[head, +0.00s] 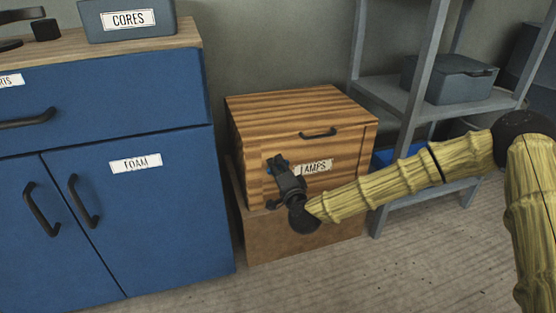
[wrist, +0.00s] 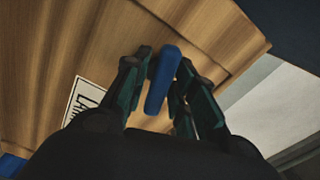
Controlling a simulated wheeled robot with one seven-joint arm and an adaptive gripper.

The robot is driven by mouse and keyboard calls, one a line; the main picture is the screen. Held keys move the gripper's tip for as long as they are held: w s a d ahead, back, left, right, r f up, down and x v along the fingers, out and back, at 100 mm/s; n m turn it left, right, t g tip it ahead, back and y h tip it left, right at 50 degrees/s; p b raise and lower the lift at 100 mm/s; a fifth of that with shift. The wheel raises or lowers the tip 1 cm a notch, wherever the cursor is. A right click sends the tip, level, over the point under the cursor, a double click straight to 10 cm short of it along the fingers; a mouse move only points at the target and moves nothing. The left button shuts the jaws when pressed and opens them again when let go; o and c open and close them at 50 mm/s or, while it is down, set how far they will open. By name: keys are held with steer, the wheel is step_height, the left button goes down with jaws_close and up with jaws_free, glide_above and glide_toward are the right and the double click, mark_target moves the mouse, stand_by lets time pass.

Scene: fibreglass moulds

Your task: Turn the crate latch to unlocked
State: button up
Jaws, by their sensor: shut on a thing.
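The wooden crate (head: 300,112) has striped grain, a LAMPS label (head: 314,168) and a dark handle (head: 318,133) on its front. Its blue latch (wrist: 161,82) shows in the wrist view as a narrow bar, slightly tilted from vertical in the picture, between my gripper's fingers. My gripper (wrist: 164,66) is shut on the latch, with a finger on each side. In the head view my gripper (head: 279,168) is at the left part of the crate front, beside the label. It hides most of the latch there. The latch's lock markings cannot be made out.
The crate rests on a brown box (head: 270,240). A blue cabinet (head: 140,220) stands close on the left. A grey shelf unit (head: 400,97) with a grey case (head: 450,80) stands on the right, behind my arm. Bare floor lies in front.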

steer(key=n+p, duration=0.4)
steer(key=shift+r, duration=0.3)
steer(key=n+p, duration=0.3)
steer(key=shift+a+n+p, duration=0.1)
steer(key=shift+n+p, duration=0.2)
steer(key=shift+p, duration=0.1)
steer(key=n+p, duration=0.3)
steer(key=shift+f, duration=0.1)
steer(key=shift+f+n+p, duration=0.15)
steer(key=shift+n+p, duration=0.85)
steer(key=shift+n, duration=0.9)
steer(key=shift+f, duration=0.1)
steer(key=o, duration=0.8)
steer(key=shift+s, duration=0.15)
